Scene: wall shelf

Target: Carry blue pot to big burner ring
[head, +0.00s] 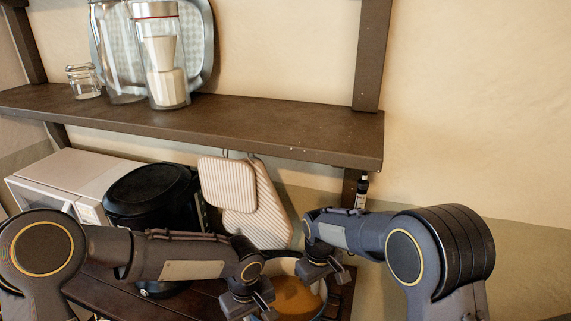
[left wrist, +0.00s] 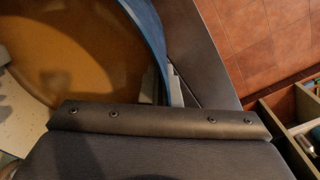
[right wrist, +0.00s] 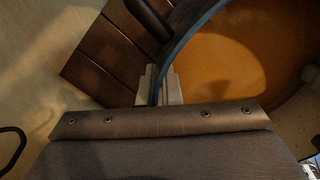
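The blue pot (head: 300,298), with a blue rim and an orange-brown inside, is at the bottom of the head view, between my two grippers. My left gripper (head: 248,301) is at its left side; in the left wrist view the blue rim (left wrist: 153,35) runs between the fingers (left wrist: 160,86). My right gripper (head: 324,269) is at the far right side; in the right wrist view its fingers (right wrist: 160,88) sit on both sides of the rim (right wrist: 180,40). Whether the pot rests on the slats or hangs above them, I cannot tell. No burner ring is recognisable.
A dark lower slatted shelf (right wrist: 100,60) lies beside the pot. A black appliance (head: 150,195), a white box-shaped appliance (head: 70,180) and hanging striped pot holders (head: 255,205) are behind. An upper shelf (head: 250,130) with glass jars (head: 165,60) overhangs.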

